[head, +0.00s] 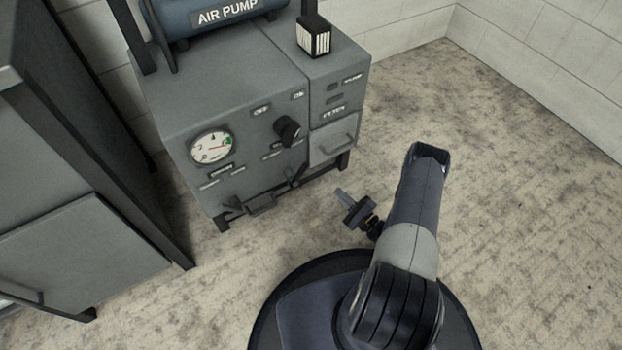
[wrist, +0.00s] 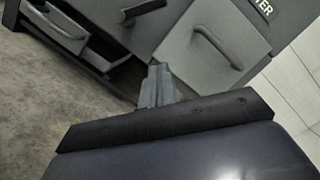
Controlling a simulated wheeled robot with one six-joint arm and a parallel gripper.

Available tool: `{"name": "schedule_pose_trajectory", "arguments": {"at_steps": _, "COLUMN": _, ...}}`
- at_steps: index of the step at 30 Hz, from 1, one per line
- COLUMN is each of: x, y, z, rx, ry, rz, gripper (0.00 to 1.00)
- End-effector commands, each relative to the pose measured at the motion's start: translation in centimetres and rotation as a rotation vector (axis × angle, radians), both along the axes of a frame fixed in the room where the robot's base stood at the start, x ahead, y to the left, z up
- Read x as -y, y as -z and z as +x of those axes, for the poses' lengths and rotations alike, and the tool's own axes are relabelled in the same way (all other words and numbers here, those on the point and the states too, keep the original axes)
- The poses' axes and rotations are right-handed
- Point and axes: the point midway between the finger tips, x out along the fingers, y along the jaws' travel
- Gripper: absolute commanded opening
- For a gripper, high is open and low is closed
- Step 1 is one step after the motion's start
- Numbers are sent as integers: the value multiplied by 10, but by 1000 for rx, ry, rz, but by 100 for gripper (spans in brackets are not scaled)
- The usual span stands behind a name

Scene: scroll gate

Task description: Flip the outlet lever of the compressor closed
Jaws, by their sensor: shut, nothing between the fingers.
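The compressor is a grey cabinet (head: 255,85) with a blue tank marked AIR PUMP (head: 228,12) on top. A short dark lever (head: 297,178) sits low on its front, to the right of centre, and lies at a slant. In the wrist view the dark lever (wrist: 143,12) shows at the top edge, beyond my fingers. I cannot read a label that names it the outlet. My gripper (head: 341,192) is shut and empty, apart from the cabinet, in front of it and to the right of the lever. Its closed fingers (wrist: 157,82) also show in the wrist view.
A dial gauge (head: 212,147) and a black knob (head: 288,130) are on the front. A handled panel (head: 335,143) is at right; its handle (wrist: 217,44) shows in the wrist view. A small open tray (head: 262,204) juts out low. Another grey cabinet (head: 90,235) stands left. The right floor is clear.

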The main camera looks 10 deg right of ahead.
Motion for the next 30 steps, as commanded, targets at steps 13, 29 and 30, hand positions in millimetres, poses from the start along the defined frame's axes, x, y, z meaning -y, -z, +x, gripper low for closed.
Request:
{"name": "schedule_pose_trajectory", "arguments": {"at_steps": 13, "x": -6, "y": -1, "z": 11, "rx": 1, "ry": -5, "rz": -2, "gripper": 0}}
{"name": "schedule_pose_trajectory", "arguments": {"at_steps": 29, "x": -58, "y": -19, "z": 85, "rx": -2, "ry": -6, "rz": 1, "gripper": 0}}
{"name": "schedule_pose_trajectory", "arguments": {"at_steps": 30, "x": -62, "y": -22, "z": 83, "rx": -3, "ry": -5, "rz": 1, "gripper": 0}}
